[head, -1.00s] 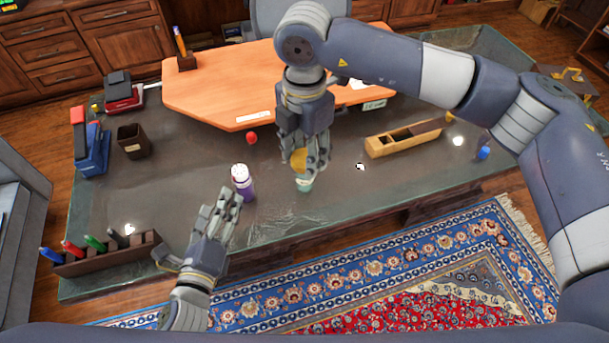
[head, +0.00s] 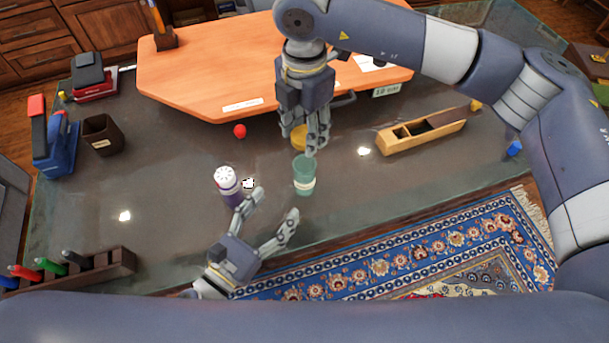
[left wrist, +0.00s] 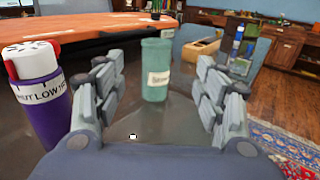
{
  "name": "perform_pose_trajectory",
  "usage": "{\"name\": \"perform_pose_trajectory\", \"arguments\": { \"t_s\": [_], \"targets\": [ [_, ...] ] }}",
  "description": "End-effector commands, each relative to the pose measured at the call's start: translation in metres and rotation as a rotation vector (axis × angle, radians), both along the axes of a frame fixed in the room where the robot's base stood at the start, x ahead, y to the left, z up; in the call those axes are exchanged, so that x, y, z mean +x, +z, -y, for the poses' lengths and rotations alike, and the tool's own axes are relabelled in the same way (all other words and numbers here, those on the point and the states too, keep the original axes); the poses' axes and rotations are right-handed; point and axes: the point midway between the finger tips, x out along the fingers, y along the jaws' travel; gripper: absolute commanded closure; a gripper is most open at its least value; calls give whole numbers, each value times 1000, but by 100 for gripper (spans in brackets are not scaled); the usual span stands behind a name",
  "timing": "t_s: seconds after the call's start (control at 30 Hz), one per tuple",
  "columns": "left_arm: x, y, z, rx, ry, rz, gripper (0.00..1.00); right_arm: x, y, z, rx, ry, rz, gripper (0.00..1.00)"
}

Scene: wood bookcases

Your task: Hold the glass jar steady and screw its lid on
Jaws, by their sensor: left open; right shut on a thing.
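The glass jar (head: 305,178) is a greenish cylinder with a pale label, upright on the dark desk. It also shows in the left wrist view (left wrist: 156,72), between and beyond the open fingers. My left gripper (head: 276,204) is open and empty, in front and to the left of the jar, fingers spread toward it. My right gripper (head: 317,142) is shut on the yellow lid (head: 299,137), held behind and above the jar in the head view. The fingers cover part of the lid. The lid looks apart from the jar.
A purple bottle with a white and red top (head: 227,183) stands just left of my left gripper. A wooden box (head: 422,131) lies to the right, a red ball (head: 240,131) behind. A marker rack (head: 85,268) is at front left.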

Motion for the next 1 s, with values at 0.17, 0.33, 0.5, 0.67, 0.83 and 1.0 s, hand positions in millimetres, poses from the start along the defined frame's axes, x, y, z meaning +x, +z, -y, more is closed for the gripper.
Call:
{"name": "perform_pose_trajectory", "arguments": {
  "t_s": [0.17, 0.33, 0.5, 0.67, 0.83, 1.0],
  "targets": [
    [0, -14, 0, 0, -1, 1, 36, 0, -14, 0, 1, 0, 1, 77],
    [0, -13, 0, 0, 0, 1, 36, 0, -13, 0, 0, 0, 0, 77],
    [0, -13, 0, -1, 0, 1, 36, 0, -13, 0, 0, 0, 0, 77],
    [5, -12, 3, 0, -1, 2, 36, 0, -13, 0, 0, 0, 0, 77],
    [25, -12, 16, 0, -2, 5, 36, 0, -13, 0, 0, 0, 0, 77],
    [53, -11, 34, 0, -1, 5, 36, 0, -13, 0, 0, 0, 0, 77]
  ]
}}
